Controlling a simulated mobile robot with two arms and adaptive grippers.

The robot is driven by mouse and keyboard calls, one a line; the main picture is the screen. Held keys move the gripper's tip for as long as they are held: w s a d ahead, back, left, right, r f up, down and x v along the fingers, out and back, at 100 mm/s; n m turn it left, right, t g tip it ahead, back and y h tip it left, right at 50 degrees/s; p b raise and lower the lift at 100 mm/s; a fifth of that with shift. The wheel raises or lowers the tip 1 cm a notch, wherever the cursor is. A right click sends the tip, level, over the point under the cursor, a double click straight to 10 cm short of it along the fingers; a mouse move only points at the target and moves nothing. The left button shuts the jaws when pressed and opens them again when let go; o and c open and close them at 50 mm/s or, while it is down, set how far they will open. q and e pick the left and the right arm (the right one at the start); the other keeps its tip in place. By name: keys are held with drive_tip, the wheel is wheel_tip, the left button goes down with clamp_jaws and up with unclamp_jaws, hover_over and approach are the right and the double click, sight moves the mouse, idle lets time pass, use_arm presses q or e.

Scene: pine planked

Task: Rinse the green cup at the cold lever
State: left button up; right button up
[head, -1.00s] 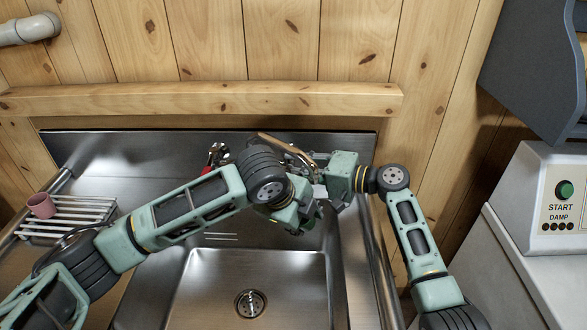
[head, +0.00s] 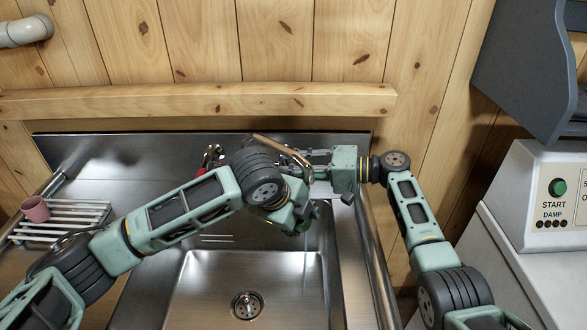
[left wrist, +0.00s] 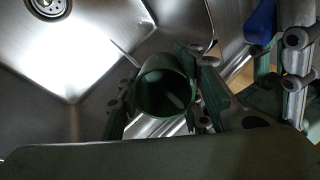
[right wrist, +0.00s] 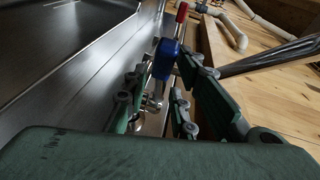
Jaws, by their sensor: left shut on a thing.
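The green cup (left wrist: 160,95) is held between the fingers of my left gripper (left wrist: 165,100), its open mouth facing the left wrist camera. In the head view my left gripper (head: 298,218) is over the back right of the sink basin (head: 190,290), and its arm hides most of the cup. The cold lever has a blue handle (right wrist: 166,60), which also shows in the left wrist view (left wrist: 262,22). My right gripper (right wrist: 160,85) has its fingers apart, one on each side of the blue handle as seen; contact is unclear. A curved brass-coloured spout (head: 285,150) is behind the grippers.
A red lever (head: 210,158) stands left of the spout, close to my left arm. A pink cup (head: 36,208) is on the drying rack (head: 75,215) at left. The basin around the drain (head: 246,305) is empty. A white machine (head: 530,200) stands at right.

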drive_tip(key=shift+o, duration=1)
drive_tip(key=shift+d, duration=0.1)
drive_tip(key=v, duration=1.2)
drive_tip(key=shift+r, duration=0.1)
drive_tip(key=shift+r+p, duration=0.5)
drive_tip(key=shift+p, duration=0.1)
